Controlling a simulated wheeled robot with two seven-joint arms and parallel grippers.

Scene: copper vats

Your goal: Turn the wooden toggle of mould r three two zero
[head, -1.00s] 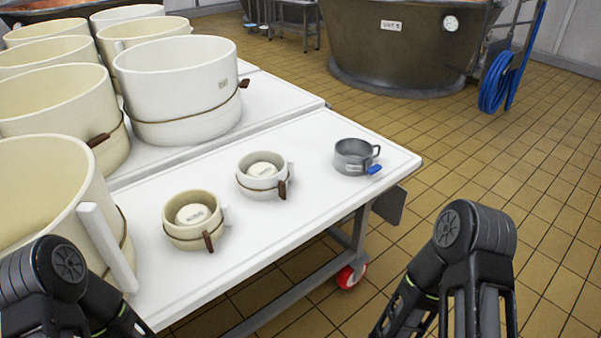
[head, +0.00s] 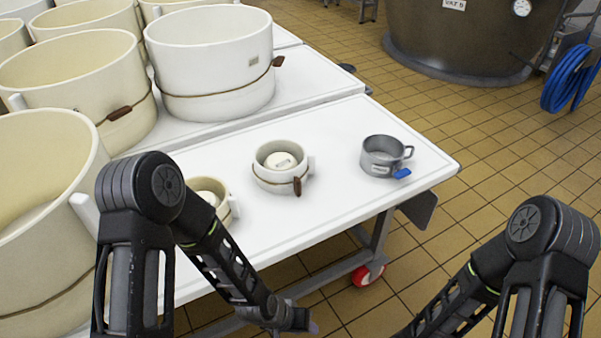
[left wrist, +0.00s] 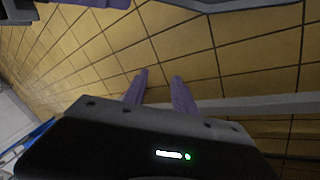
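The grey metal one (head: 378,160) has a side handle and a blue tag. I cannot read which label is r320. My left gripper (head: 308,324) hangs low in front of the table edge, apart from the moulds. In the left wrist view its two purple fingers (left wrist: 158,85) are apart and empty. My right gripper is out of frame.
Large cream and white moulds (head: 210,60) with brown toggles crowd the table's left and back. A copper vat (head: 450,40) and a blue hose (head: 568,80) stand behind on the tiled floor. The table's front right is clear around the small moulds.

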